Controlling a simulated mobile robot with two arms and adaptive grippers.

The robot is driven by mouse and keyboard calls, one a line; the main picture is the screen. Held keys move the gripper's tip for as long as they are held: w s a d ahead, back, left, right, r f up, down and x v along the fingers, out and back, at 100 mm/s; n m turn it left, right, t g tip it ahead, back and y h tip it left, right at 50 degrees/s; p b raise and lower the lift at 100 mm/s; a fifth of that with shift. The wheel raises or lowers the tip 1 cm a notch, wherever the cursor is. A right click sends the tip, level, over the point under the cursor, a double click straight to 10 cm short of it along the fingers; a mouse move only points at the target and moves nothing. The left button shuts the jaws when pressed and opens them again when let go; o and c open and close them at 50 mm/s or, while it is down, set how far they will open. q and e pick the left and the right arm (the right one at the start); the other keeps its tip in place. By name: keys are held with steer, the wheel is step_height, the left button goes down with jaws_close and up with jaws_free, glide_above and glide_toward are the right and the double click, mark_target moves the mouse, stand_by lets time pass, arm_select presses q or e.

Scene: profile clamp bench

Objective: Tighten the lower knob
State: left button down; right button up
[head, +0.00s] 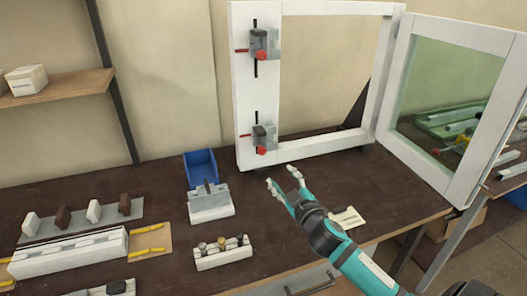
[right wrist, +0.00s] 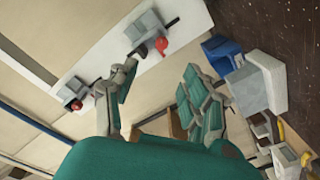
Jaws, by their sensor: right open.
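The lower knob (head: 262,151) is red and sits at the bottom front of the lower grey clamp (head: 264,135), on the white frame's left upright. In the right wrist view the red knob nearer the blue bin (right wrist: 162,46) appears to be this one. The upper clamp (head: 264,42) has a matching red upper knob (head: 261,56). My right gripper (head: 281,177) is open and empty, a little below and right of the lower knob in the head view, apart from it. Its spread fingers (right wrist: 160,92) also show in the right wrist view. My left gripper is out of view.
The white frame (head: 330,146) stands on the dark bench (head: 150,185), with a hinged glazed sash (head: 450,35) swung out at right. A blue bin (head: 200,167), a grey block on a white base (head: 210,209) and a small peg rack (head: 222,260) stand left of my right arm.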

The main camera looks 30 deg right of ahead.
glide_toward(263, 153)
steer(key=w, duration=0.3)
steer(key=w+d+p, duration=0.1)
steer(key=w, duration=0.2)
steer(key=shift+d+r, duration=0.1)
steer(key=shift+r, duration=0.05)
steer(key=shift+w+d+p, duration=0.2)
steer(key=shift+w+p, duration=0.1)
steer(key=shift+w, duration=1.15)
jaws_close()
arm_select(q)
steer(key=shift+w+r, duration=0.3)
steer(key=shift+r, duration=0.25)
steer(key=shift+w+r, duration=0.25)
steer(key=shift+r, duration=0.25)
